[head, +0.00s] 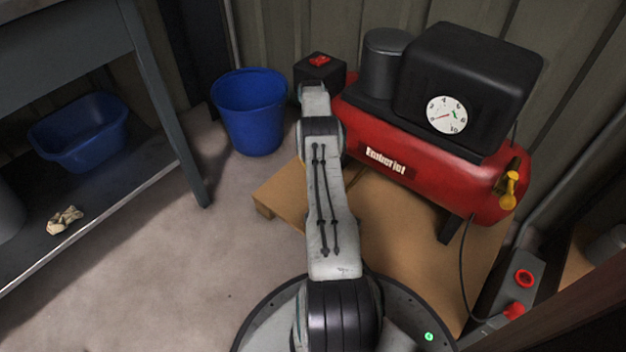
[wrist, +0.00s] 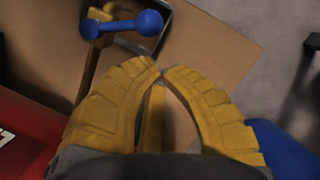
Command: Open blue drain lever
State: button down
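The blue drain lever (wrist: 120,25) shows at the top of the wrist view, a short bar with a round knob at its right end. It sits on a brass-yellow valve and pipe (wrist: 92,62). My gripper (wrist: 161,71) has yellow ribbed fingers whose tips meet, with nothing seen between them. The tips lie below and a little right of the knob in the picture, apart from it. In the head view my arm reaches toward the left end of the red compressor (head: 420,172); my gripper and the lever are hidden there.
A blue bucket (head: 250,112) stands on the floor left of the arm, and its side shows in the wrist view (wrist: 285,150). A wooden board (head: 385,225) lies under the compressor. A shelf at left holds a blue tub (head: 80,135). Floor between shelf and board is clear.

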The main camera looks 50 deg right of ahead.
jog(key=shift+b+x, duration=0.6)
jog(key=shift+x, duration=2)
